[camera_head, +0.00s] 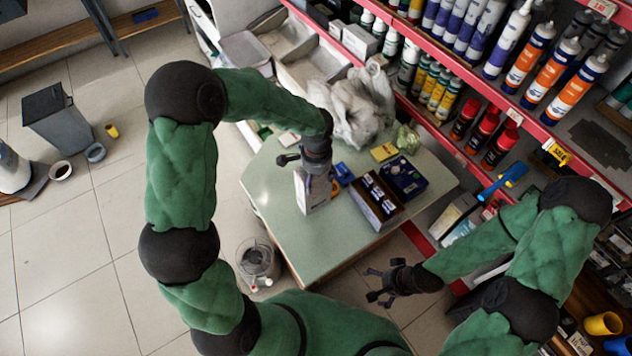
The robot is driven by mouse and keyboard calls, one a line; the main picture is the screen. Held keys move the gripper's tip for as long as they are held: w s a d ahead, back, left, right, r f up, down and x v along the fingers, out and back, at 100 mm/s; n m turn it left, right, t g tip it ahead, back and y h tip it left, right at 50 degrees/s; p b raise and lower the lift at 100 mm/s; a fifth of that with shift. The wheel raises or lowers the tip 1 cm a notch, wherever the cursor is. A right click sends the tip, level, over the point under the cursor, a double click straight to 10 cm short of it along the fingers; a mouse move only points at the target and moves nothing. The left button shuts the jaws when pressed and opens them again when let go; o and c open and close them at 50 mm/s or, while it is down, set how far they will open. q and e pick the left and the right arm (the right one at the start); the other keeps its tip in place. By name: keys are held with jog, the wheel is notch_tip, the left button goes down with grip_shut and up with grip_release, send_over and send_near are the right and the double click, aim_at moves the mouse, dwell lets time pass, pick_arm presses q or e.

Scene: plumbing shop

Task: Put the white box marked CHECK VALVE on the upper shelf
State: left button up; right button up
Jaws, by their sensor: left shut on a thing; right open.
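My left gripper (309,170) points down over the green-topped table (285,232) and is shut on a white box (308,198). The box is upright; I cannot tell whether its base touches the tabletop. Its marking is too small to read. The red-edged shelves (443,138) run along the right; an upper level holds several white, orange and purple tubes, and a lower level holds yellow and red-capped bottles. My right gripper (376,285) is open and empty, in front of the table's near right edge.
A box with small white-and-blue packs (372,203), a dark blue box (405,178), a yellow packet (384,152) and a crumpled plastic bag (355,108) sit on the table's right and back. The front left tabletop is clear. A blue-handled tool (503,182) sticks out by the shelves.

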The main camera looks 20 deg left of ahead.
pick_arm(q)
jog(key=shift+w+a+f+b, duration=0.1)
jog(key=shift+w+f+b, duration=0.1)
jog(key=shift+f, duration=0.8)
jog(key=shift+w+a+f+b, duration=0.1)
jog(key=shift+w+f+b, duration=0.1)
jog(key=shift+f, duration=0.75)
jog(key=shift+f, duration=0.2)
jog(key=o, duration=1.3)
jog(key=shift+r, duration=0.1)
